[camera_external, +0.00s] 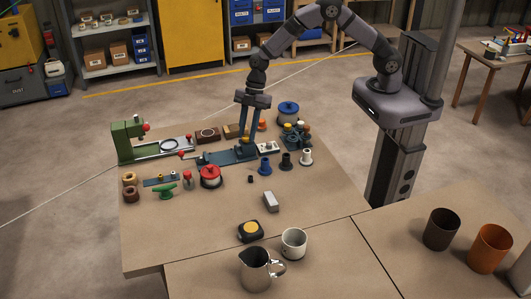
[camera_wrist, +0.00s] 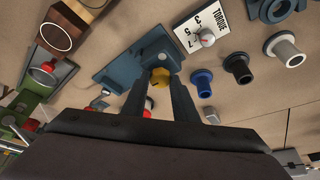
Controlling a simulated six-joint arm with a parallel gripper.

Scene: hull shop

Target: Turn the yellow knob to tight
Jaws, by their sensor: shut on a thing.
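The yellow knob (camera_wrist: 160,77) is on a blue-grey fixture plate (camera_wrist: 122,68), seen from above in the wrist view. My gripper (camera_wrist: 160,82) has one finger on each side of the knob and is shut on it. In the external view my gripper (camera_external: 246,146) points down over the same plate (camera_external: 215,158), and its fingers mostly hide the knob there. Next to the plate is a white card marked TORQUE (camera_wrist: 202,30) with a dial, numbers and a small red pointer. The exact reading is too small to tell.
Blue (camera_external: 265,167), black (camera_external: 286,161) and white (camera_external: 306,157) flanged bushings stand right of the fixture. A red round part (camera_external: 210,176) and a green machine (camera_external: 128,140) are to the left. A mug (camera_external: 294,243) and pitcher (camera_external: 256,270) stand in front.

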